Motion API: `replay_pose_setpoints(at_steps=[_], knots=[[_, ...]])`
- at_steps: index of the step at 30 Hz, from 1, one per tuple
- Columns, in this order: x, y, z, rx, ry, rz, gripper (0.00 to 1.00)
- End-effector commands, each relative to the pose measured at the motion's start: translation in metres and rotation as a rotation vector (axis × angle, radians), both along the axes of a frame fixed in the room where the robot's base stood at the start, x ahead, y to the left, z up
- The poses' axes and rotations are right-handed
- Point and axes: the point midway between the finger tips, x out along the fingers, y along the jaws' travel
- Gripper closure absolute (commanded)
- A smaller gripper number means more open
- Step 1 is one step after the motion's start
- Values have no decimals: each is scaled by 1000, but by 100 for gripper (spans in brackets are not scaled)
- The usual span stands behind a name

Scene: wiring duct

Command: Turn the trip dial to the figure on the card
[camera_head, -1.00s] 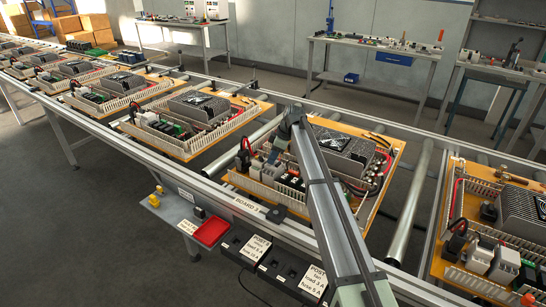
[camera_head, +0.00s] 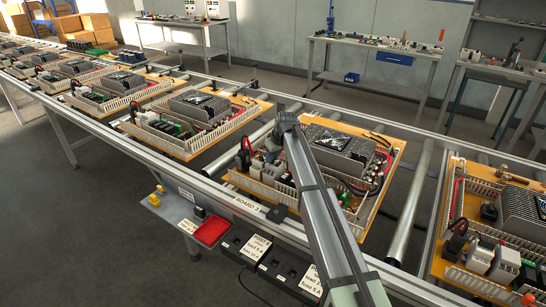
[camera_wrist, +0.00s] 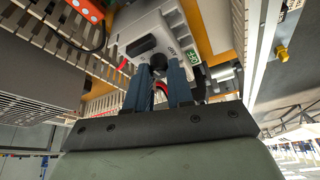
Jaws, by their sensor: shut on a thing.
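My gripper (camera_wrist: 160,74) has its two blue fingers shut on a small dark round knob, the trip dial (camera_wrist: 158,62), on the face of a light grey device (camera_wrist: 172,26). The dial is mostly hidden between the fingertips and its setting cannot be read. In the head view my gripper (camera_head: 271,150) reaches down into the board behind the front rail, partly hidden by my arm. White cards with printed load and fuse figures, one card (camera_head: 257,246) and another (camera_head: 310,280), stand in front of the rail. Their small print is only partly legible.
The board (camera_head: 236,181) carries slotted ducts, wires and a grey vented box (camera_head: 342,150) right of my gripper. A black lever (camera_wrist: 141,46) and red wires are close to my fingers. A red tray (camera_head: 211,230) sits on the front shelf. Other boards stand along the roller line.

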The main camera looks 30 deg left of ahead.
Motion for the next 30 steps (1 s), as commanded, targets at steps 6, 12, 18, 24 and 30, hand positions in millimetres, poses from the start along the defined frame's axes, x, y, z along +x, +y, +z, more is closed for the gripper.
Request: replay_pose_setpoints(at_steps=[6,12,18,24,30], knots=[[-1,0,-1,-2,0,-72,100],[0,0,-1,-2,1,-96,100],[0,0,-1,-2,1,-100,100],[-1,0,-1,-3,1,-99,75],[-1,0,0,-2,1,-99,56]])
